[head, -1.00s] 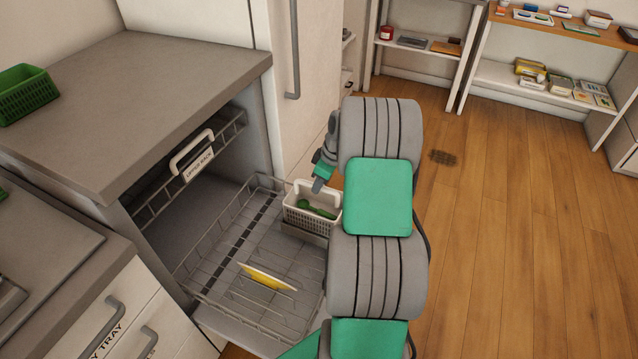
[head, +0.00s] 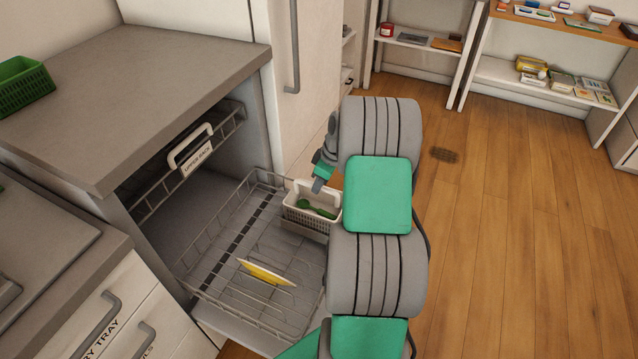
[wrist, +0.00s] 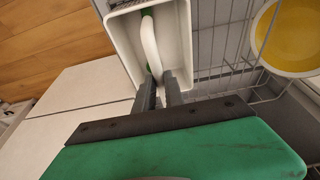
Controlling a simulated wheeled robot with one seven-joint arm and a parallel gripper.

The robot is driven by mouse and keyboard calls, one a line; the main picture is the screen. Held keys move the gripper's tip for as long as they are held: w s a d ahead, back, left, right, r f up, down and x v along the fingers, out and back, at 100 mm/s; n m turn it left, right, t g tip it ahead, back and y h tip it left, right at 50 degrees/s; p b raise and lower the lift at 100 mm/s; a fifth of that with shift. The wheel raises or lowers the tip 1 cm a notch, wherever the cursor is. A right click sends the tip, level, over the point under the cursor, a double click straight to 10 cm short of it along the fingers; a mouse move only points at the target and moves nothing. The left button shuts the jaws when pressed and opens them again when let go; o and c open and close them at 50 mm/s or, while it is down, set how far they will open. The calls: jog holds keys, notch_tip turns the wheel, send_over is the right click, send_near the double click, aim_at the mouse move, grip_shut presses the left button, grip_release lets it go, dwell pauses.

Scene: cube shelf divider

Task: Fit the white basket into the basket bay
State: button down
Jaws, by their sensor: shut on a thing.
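The white basket (head: 298,218) is at the far right corner of the pulled-out lower dishwasher rack (head: 224,236), with a green utensil (head: 318,211) inside. It also shows in the wrist view (wrist: 122,40). My gripper (head: 318,184) is shut on the basket's white handle; in the wrist view the fingers (wrist: 160,88) close around the handle's near end. A grey holder below the basket looks like the basket bay (head: 304,235). The basket hides most of it, and I cannot tell whether the basket is fully seated.
A yellow plate (head: 266,273) stands in the lower rack. The upper rack (head: 190,150) is above it under the grey counter (head: 130,85), which carries a green basket (head: 24,86). A tall white cabinet (head: 262,40) stands behind the rack.

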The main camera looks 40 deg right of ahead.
jog(key=shift+f+b, duration=0.9)
jog(key=shift+f, duration=0.45)
jog(key=c, duration=1.3)
grip_release()
jog(key=shift+c, duration=0.2)
jog(key=shift+r, duration=0.15)
jog(key=p+v, duration=0.3)
jog(key=v, duration=0.2)
